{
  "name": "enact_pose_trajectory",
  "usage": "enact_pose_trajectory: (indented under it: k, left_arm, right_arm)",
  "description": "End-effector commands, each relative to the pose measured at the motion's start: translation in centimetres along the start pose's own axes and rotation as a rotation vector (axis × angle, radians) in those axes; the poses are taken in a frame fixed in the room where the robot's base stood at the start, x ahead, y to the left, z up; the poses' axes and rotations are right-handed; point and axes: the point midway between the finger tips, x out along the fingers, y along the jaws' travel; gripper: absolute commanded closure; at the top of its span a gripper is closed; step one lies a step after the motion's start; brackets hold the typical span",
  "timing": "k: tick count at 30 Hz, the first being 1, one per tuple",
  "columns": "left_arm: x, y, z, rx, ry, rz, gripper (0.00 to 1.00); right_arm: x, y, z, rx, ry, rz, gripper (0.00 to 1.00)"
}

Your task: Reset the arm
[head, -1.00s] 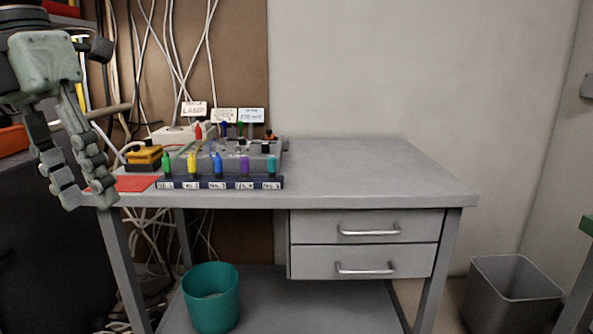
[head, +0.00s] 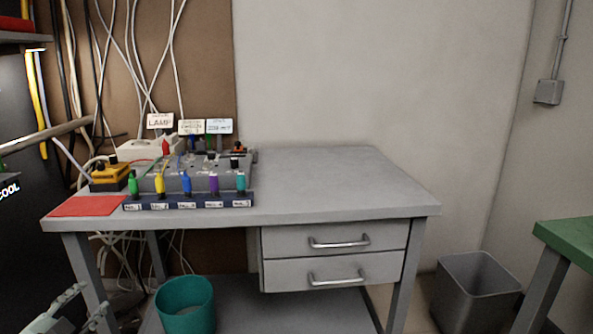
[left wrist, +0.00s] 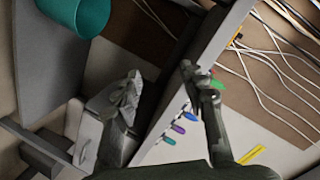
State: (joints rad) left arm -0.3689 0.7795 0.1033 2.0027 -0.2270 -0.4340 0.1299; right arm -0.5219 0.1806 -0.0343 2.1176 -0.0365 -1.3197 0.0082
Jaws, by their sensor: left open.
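My left gripper (head: 82,306) shows only partly at the lower left of the head view, low in front of the bench's left front leg. In the left wrist view my left gripper (left wrist: 160,84) has its two fingers spread wide apart with nothing between them. The grey bench (head: 330,185) edge and its coloured plugs lie beyond the fingers there. My right gripper is in neither view.
A circuit board with coloured plugs in a dark rack (head: 190,202) stands at the bench's left, beside a red mat (head: 88,206). A teal bin (head: 186,305) stands below; a grey bin (head: 478,290) and green table (head: 565,240) are at right.

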Motion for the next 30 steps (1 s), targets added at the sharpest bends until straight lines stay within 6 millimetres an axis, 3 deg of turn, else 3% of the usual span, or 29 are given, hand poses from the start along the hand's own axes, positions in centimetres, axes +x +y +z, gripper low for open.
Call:
enact_pose_trajectory:
  k: [1,3,6,9,12,15,18,21,30]
  left_arm:
    - [-1.0,3.0,2.4,-0.076,-0.104,0.031,0.58]
    - [-2.7,7.2,5.3,-0.160,-0.245,0.079,0.58]
    - [-5.9,13.5,8.4,-0.265,-0.434,0.165,0.58]
    - [-9.8,19.7,10.1,-0.355,-0.606,0.266,0.58]
    - [-13.6,24.9,10.4,-0.425,-0.744,0.365,0.58]
    - [-16.7,28.6,10.0,-0.469,-0.843,0.449,0.58]
    - [-18.8,30.8,9.5,-0.496,-0.902,0.504,0.58]
    - [-19.7,31.8,9.3,-0.506,-0.930,0.530,0.58]
    - [-19.8,31.9,9.3,-0.506,-0.934,0.533,0.58]
  right_arm:
    - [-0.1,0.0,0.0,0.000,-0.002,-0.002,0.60]
    - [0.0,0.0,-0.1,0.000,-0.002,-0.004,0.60]
    - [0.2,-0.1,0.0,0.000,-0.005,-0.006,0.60]
    - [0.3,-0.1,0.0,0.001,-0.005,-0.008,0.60]
    - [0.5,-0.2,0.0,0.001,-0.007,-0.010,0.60]
    - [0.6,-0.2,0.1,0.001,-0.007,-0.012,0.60]
    - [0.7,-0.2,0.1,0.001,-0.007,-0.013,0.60]
    - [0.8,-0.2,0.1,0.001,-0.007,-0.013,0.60]
    - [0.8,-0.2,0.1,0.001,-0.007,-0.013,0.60]
